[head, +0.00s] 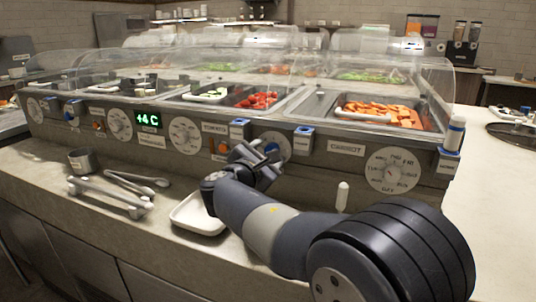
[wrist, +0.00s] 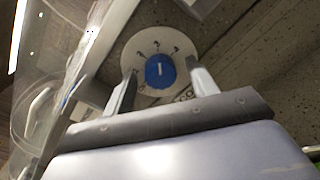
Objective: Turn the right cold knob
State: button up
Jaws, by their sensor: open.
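The right cold knob (head: 271,147) is blue on a white round dial, on the counter's front panel in the head view, partly hidden by my gripper (head: 261,157). In the wrist view the blue knob (wrist: 160,71) shows a white pointer mark and lies between my fingertips (wrist: 162,78). My gripper is open, one finger on each side of the knob in the picture. I cannot tell whether the fingers touch it or stop short of it.
White dials (head: 389,170) and small blue-framed parts (head: 303,139) line the panel. Clear covers (head: 408,82) stand over the food wells. On the ledge below are a white tray (head: 196,216), tongs (head: 130,183), a metal cup (head: 83,160) and a rack (head: 110,196).

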jog(key=p+v, duration=0.1)
jog(key=v, duration=1)
jog(key=shift+w, duration=0.15)
jog(key=x, duration=1)
jog(key=shift+w+d+n, duration=0.2)
jog(key=shift+w+n, duration=0.1)
jog(key=shift+b, duration=0.45)
